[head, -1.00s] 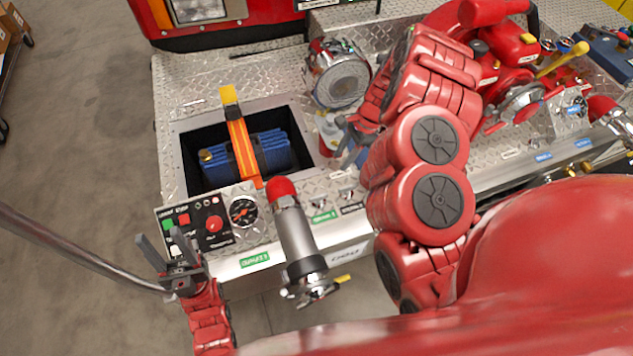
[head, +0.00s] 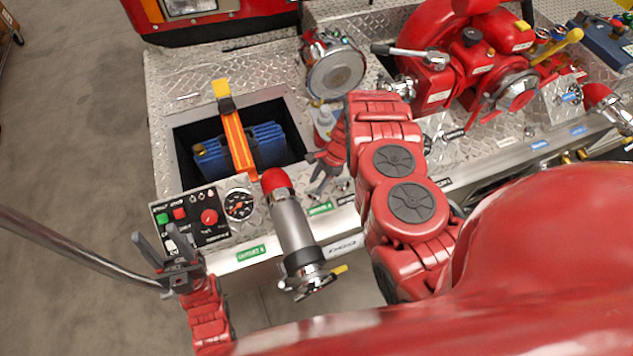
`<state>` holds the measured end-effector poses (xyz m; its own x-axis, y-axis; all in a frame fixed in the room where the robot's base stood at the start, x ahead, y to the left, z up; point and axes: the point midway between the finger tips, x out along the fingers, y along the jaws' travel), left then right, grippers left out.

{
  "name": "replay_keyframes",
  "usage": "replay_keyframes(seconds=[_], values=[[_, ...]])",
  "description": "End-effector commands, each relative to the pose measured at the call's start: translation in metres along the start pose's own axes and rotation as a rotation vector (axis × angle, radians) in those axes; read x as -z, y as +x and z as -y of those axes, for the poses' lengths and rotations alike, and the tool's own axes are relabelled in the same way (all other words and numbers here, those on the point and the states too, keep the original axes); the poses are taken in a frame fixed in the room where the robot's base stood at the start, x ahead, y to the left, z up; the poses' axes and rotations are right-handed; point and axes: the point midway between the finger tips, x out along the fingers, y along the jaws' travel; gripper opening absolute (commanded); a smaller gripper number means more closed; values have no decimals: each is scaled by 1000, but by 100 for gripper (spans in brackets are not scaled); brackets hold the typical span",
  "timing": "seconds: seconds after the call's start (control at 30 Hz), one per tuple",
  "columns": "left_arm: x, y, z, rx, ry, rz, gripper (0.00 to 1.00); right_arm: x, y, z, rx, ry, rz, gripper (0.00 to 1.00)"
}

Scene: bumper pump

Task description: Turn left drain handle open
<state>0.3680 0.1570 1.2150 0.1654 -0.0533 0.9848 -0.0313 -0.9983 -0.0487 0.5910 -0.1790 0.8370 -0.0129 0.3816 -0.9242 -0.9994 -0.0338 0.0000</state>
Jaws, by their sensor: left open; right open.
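My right gripper (head: 324,186) is open and points down over the bumper's front edge, just above a green label (head: 321,209). Small silver fittings (head: 343,186) are close beside its fingers, partly hidden by them and the arm. I cannot tell which one is the left drain handle, or whether the fingers touch it. My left gripper (head: 160,250) is open and empty, in front of the control panel at the left corner.
The diamond-plate bumper (head: 185,80) holds a recessed box with a blue hose bundle (head: 265,145) under an orange strap. A control panel (head: 195,218) with a gauge is at front left. A round chrome siren (head: 335,72) and red pump (head: 465,70) stand behind.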

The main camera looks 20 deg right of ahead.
Motion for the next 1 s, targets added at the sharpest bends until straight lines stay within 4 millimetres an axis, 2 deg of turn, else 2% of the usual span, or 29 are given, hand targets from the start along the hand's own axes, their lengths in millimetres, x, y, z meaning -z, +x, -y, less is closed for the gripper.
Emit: replay_keyframes(seconds=[0.13, 0.43, 0.47, 0.7, 1.0], values=[[0, 2, 0, 0, 0, 0, 50, 0, 7, -1, 0, 0, 0, 45], [0, 2, 0, 0, 0, 0, 50, 0, 8, 0, 0, 0, 1, 45], [0, 2, 0, 0, 0, 0, 50, 0, 8, 0, 0, 0, 1, 41], [0, 2, 0, 0, 0, 0, 50, 0, 8, -1, 0, -1, 1, 0], [0, 2, 0, 0, 0, 0, 50, 0, 8, 0, -1, -2, 1, 0]])
